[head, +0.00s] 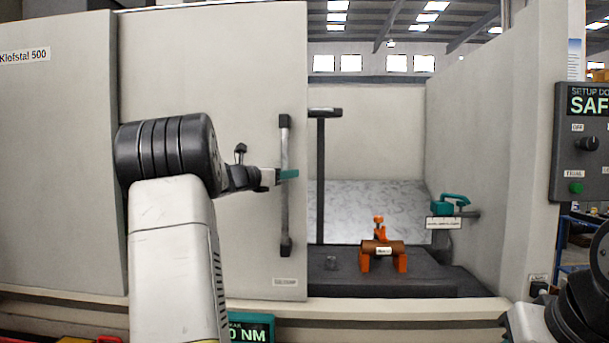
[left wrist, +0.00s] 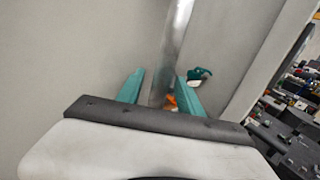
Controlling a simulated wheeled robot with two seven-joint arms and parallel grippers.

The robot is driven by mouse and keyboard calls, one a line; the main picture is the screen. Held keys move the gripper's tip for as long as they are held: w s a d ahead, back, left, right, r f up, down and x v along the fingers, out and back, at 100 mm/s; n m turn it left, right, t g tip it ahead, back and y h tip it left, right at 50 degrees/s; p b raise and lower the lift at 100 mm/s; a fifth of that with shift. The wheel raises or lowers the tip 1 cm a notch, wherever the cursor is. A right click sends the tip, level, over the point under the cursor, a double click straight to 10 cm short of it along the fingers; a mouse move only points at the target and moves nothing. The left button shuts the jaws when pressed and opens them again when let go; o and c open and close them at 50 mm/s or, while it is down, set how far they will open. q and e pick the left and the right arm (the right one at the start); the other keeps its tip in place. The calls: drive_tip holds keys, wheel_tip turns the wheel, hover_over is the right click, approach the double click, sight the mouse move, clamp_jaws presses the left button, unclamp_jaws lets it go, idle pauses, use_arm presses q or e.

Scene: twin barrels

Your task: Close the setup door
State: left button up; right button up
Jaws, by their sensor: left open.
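The setup door (head: 215,80) is a pale sliding panel at left of centre in the head view. It stands open, with the machine's interior showing to its right. Its upright dark handle (head: 285,225) is near the door's right edge. My left gripper (head: 289,174) is at the middle of the handle with its teal fingers open. In the left wrist view, the grey handle bar (left wrist: 172,50) runs between the two fingers of the gripper (left wrist: 160,92). I cannot tell whether either finger touches it. My right gripper is out of view; only part of that arm shows at lower right.
Inside the opening, an orange clamp fixture (head: 380,262) holds a brown cylinder on a dark bed. A teal device (head: 449,204) sits on the right inner wall. A control panel (head: 583,140) reading "SAF" hangs at far right. The doorway between door and right wall looks clear.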

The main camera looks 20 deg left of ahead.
use_arm(q)
clamp_jaws()
idle(1.3)
